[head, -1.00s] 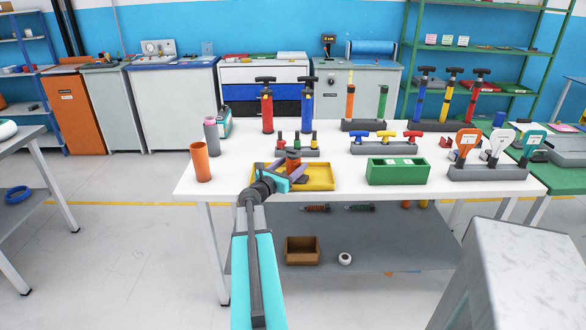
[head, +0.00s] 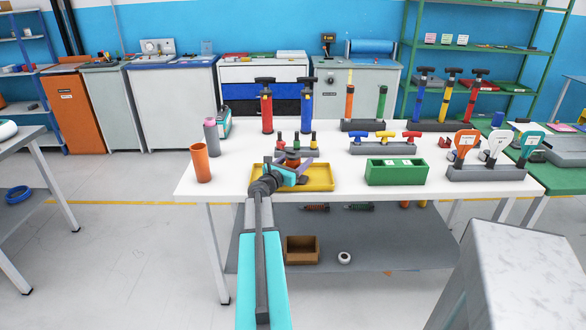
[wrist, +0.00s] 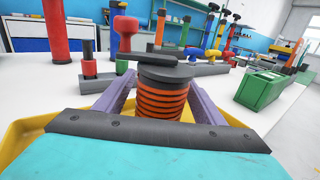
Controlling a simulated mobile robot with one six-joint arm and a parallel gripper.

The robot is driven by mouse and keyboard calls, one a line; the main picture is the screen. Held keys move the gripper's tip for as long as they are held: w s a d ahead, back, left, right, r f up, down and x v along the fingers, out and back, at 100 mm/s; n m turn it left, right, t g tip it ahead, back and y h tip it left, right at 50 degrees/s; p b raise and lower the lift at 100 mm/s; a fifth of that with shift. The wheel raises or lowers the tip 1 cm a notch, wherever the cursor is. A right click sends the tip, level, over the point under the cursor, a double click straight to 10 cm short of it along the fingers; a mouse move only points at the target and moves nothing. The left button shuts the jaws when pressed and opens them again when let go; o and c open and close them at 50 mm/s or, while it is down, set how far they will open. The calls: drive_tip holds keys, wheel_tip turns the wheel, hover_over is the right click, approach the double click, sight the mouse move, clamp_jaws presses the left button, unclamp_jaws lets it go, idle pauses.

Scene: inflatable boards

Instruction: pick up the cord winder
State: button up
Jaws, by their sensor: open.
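The cord winder, which I take to be the orange ribbed spool with a black top and crank (head: 292,160), stands upright in the yellow tray (head: 320,185). In the wrist view the spool (wrist: 162,98) is close and central. My gripper (head: 294,166) is open, low over the tray. In the wrist view its purple fingers (wrist: 162,84) stand on either side of the spool, with a gap visible on each side. The spool's lower end is hidden behind the gripper body.
Small bottle-like items in a grey holder (head: 298,152) stand just behind the tray. Red (head: 267,108) and blue (head: 306,108) pumps stand farther back. An orange cup (head: 201,162) is to the left, a green box (head: 397,172) to the right. White tabletop is clear at the front.

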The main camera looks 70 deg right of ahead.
drive_tip(key=shift+s+d, duration=0.1)
drive_tip(key=shift+d, duration=0.3)
drive_tip(key=c, duration=1.4)
drive_tip(key=shift+r, duration=0.1)
drive_tip(key=shift+c, duration=0.2)
wheel_tip(320, 180, up, 18)
idle(0.6)
